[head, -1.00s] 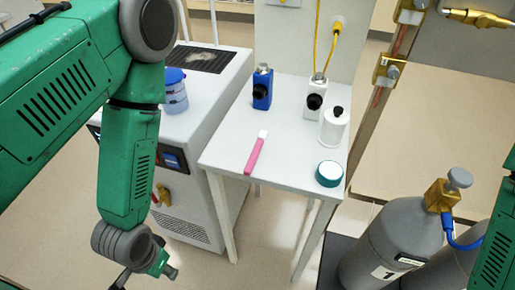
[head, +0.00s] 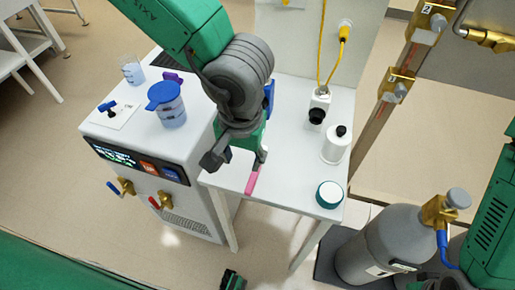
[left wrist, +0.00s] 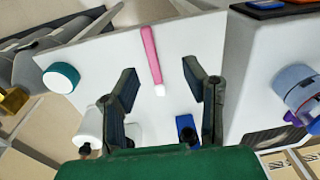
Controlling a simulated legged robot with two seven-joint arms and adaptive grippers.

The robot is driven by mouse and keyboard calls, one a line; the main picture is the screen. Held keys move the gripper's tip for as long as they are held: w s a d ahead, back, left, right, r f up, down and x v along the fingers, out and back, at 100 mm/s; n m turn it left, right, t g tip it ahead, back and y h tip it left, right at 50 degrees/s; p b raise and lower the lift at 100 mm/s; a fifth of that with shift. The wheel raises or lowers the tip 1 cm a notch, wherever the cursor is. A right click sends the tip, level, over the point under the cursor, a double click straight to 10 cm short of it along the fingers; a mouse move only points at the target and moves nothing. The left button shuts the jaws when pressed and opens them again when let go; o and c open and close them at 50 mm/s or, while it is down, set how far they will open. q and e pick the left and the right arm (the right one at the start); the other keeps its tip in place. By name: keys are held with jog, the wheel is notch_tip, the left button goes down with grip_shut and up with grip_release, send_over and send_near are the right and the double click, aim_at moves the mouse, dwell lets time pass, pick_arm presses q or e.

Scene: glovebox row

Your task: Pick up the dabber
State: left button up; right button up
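The dabber, a pink stick with a white tip, lies on the white side table. In the head view only part of its pink handle (head: 252,183) shows, the rest hidden behind my left gripper (head: 236,161). The left wrist view shows the dabber (left wrist: 150,52) whole, its white tip pointing toward the gripper. There my left gripper (left wrist: 159,68) is open, its fingers spread on either side of the tip, nothing between them gripped. Whether the fingers are down at the dabber's height I cannot tell.
The table (head: 295,205) also bears a teal-rimmed round container (head: 329,194), a white bottle (head: 336,146), a white device with a black knob (head: 319,107) and a blue one (left wrist: 187,128). A machine with a blue-lidded beaker (head: 168,106) stands left; a gas cylinder (head: 385,240) stands right.

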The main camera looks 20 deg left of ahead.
pick_arm(q)
notch_tip(320, 180, up, 3)
jog(key=d, duration=0.2)
jog(key=b, duration=0.3)
send_over(250, 184)
jog(key=shift+g+h, duration=0.3)
jog(key=f, duration=0.8)
jog(key=shift+s+d+f, duration=0.15)
jog(key=shift+s+f, duration=0.05)
jog(key=shift+f, duration=0.2)
notch_tip(250, 184, down, 5)
jog(key=shift+w+b, duration=0.15)
jog(key=shift+b, duration=0.5)
jog(key=shift+r, duration=0.1)
pick_arm(e)
jog(key=f, duration=0.4)
jog(key=shift+w, duration=0.35)
pick_arm(q)
grip_shut()
